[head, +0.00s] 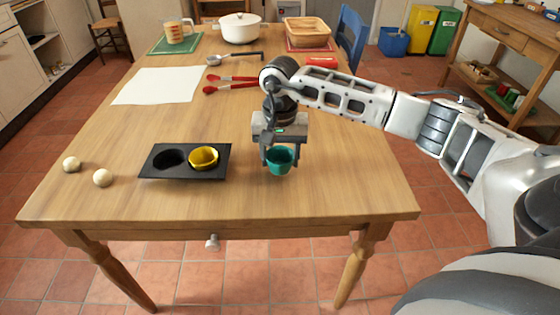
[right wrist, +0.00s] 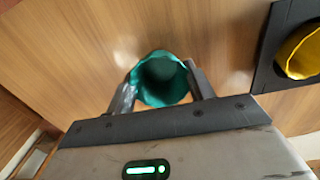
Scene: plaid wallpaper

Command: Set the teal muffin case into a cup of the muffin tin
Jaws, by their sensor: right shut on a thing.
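The teal muffin case (head: 280,161) is between the fingers of my right gripper (head: 280,158), to the right of the muffin tin. In the right wrist view the teal case (right wrist: 162,80) shows open side up, with a finger of the gripper (right wrist: 160,92) on each side. I cannot tell for sure whether the case touches the table. The black muffin tin (head: 187,174) lies on the table with two cups. Its left cup (head: 170,160) is empty; its right cup holds a yellow case (head: 204,157). My left gripper is not in view.
Two pale balls (head: 102,178) lie left of the tin. Red-handled tongs (head: 232,84), a ladle (head: 236,58), a white sheet (head: 160,85), a white pot (head: 239,29) and a wooden basket (head: 306,33) are farther back. The table (head: 330,195) is clear around the gripper.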

